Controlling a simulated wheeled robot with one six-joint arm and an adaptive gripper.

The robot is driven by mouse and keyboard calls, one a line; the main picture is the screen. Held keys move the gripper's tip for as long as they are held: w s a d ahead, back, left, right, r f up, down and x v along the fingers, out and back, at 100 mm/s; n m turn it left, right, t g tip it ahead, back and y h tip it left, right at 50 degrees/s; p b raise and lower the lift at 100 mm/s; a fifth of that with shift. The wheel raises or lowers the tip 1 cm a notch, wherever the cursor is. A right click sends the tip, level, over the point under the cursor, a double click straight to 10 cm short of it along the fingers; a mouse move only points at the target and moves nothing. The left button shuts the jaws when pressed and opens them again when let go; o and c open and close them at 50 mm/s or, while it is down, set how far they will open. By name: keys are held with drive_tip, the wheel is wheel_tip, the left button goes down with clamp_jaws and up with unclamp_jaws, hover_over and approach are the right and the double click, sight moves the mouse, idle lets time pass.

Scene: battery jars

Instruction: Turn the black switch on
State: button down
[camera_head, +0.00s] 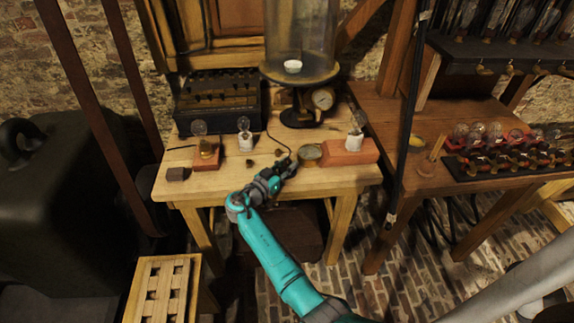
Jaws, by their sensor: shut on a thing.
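My gripper (288,163) reaches over the front middle of the wooden table (225,185), at the end of my teal arm. Its fingers are shut on a small dark thing, which they mostly hide. A thin dark cable runs to this spot from behind. I cannot tell whether the held thing is the black switch. Small dark knob-like pieces stand on the table left of my gripper, one apart from it (250,162) and one close behind it (278,152). A dark block (178,174) lies at the table's left front corner. No switch position can be read.
A round brass dial (310,153) stands just right of my gripper, beside a reddish block (347,152) with a bulb. Bulbs on bases (206,157) (245,140) stand at left. A glass jar apparatus (300,75) and a dark battery box (217,100) stand behind.

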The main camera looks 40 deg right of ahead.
idle(0.4)
drive_tip(key=c, duration=0.9)
unclamp_jaws()
drive_tip(key=shift+o, duration=0.2)
drive_tip(key=s+a, duration=0.2)
drive_tip(key=a, duration=0.9)
drive_tip(key=shift+a, duration=0.4)
